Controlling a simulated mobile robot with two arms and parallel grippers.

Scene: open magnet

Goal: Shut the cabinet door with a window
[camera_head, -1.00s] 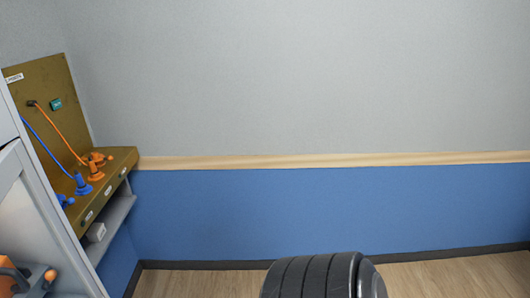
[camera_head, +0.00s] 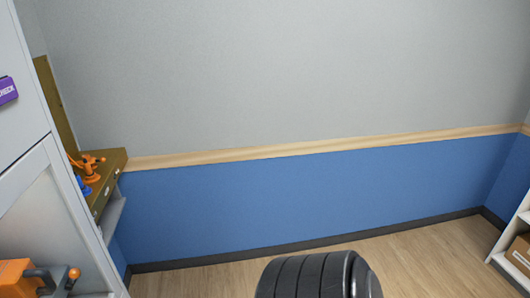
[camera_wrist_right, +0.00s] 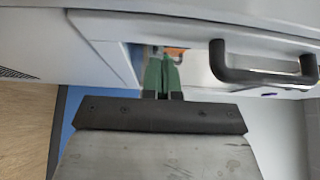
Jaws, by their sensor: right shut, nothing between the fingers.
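The cabinet (camera_head: 25,110) stands at the left edge of the head view. Its lower part shows a pale grey frame (camera_head: 85,222) around a cloudy window pane (camera_head: 40,225). In the right wrist view, my right gripper (camera_wrist_right: 162,62) has its green fingertips together and empty. They point at a grey panel edge, left of a black bar handle (camera_wrist_right: 262,72) on a pale front. I cannot tell whether the fingertips touch the panel, or how far the door stands open. My left gripper is in neither view.
An orange item (camera_head: 15,270) shows low in the cabinet. A brown workbench (camera_head: 112,175) with an orange tool (camera_head: 90,165) stands behind it. A white shelf (camera_head: 512,245) with a cardboard box (camera_head: 520,252) is at the right.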

